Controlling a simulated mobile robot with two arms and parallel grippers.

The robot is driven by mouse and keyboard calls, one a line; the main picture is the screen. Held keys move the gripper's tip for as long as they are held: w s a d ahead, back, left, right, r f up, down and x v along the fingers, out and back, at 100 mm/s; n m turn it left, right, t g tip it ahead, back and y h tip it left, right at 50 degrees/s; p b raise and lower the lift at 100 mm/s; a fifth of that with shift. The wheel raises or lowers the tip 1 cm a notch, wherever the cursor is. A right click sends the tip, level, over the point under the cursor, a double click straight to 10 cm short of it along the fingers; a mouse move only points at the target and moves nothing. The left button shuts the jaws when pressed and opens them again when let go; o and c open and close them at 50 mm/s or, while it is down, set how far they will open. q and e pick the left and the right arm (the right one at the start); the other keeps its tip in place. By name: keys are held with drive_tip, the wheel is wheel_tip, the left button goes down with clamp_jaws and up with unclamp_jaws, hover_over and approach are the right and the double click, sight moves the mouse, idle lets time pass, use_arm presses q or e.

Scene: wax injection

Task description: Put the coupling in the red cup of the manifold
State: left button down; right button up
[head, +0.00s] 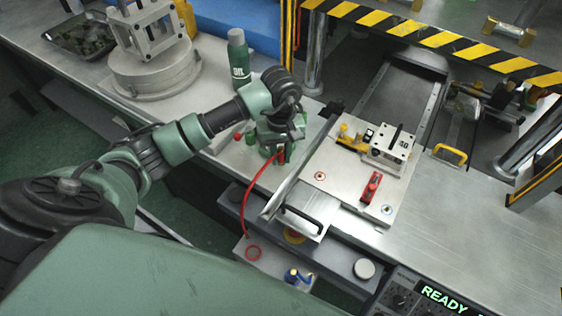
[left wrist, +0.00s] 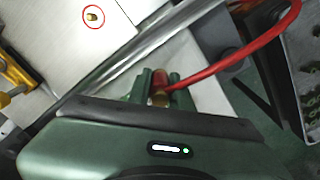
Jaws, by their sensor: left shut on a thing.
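My left gripper (head: 280,150) is shut on the coupling (head: 281,156), a small red and brass piece on a red hose. It holds the coupling above the bench's front edge, left of the steel plate. In the left wrist view the coupling (left wrist: 160,92) sits between the green fingers (left wrist: 158,90). The red hose (head: 246,196) curves down to the lower grey ledge, which I take as the manifold (head: 268,262). A red ring (head: 253,252) marks the ledge near the hose's lower end; the cup's inside is too small to tell. My right gripper is out of view.
The steel plate (head: 345,190) carries a red-ringed brass fitting (head: 320,176), a blue-ringed one (head: 387,210), a red clamp (head: 372,187) and a block (head: 390,146). A blue fitting (head: 293,276) stands on the ledge. A green bottle (head: 238,58) stands behind my arm.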

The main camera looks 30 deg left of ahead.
sight(281, 172)
use_arm(q)
wheel_tip(281, 172, down, 4)
drive_tip(key=shift+f+p, duration=0.15)
drive_tip(key=shift+p, duration=0.3)
drive_tip(key=shift+f, duration=0.15)
drive_tip(key=c, duration=1.6)
unclamp_jaws()
drive_tip(key=shift+o, duration=0.3)
